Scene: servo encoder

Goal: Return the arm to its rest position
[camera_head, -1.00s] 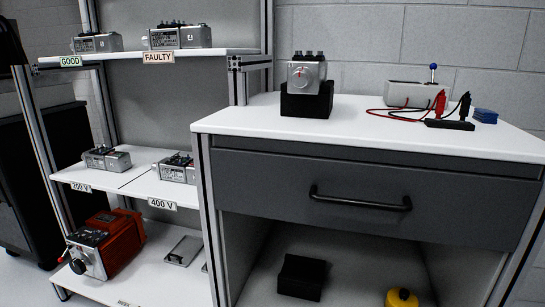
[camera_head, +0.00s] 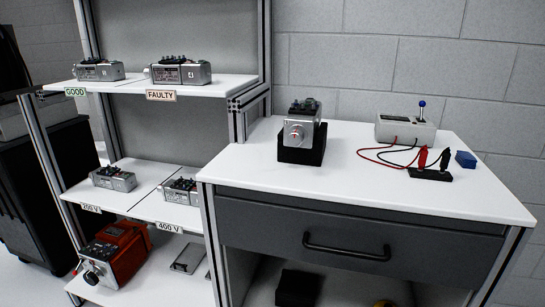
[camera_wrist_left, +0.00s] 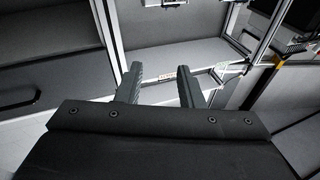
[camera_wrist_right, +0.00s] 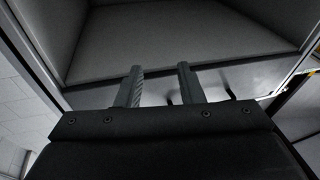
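Neither gripper shows in the head view. In the left wrist view my left gripper (camera_wrist_left: 160,84) has its two fingers apart with nothing between them. It points toward grey shelving with a small label beyond the fingertips. In the right wrist view my right gripper (camera_wrist_right: 160,70) also has its fingers apart and empty, in front of a pale, box-like space. In the head view a silver servo unit (camera_head: 299,132) sits in a black holder (camera_head: 301,156) on the white worktop (camera_head: 240,165).
Shelves at left hold silver units (camera_head: 180,74) at GOOD, FAULTY, 200 V and 400 V labels. A red device (camera_head: 122,250) sits on the bottom shelf. A grey box with a blue-tipped lever (camera_head: 405,130), test leads and a blue block (camera_head: 465,159) lie on the worktop. Its front is clear.

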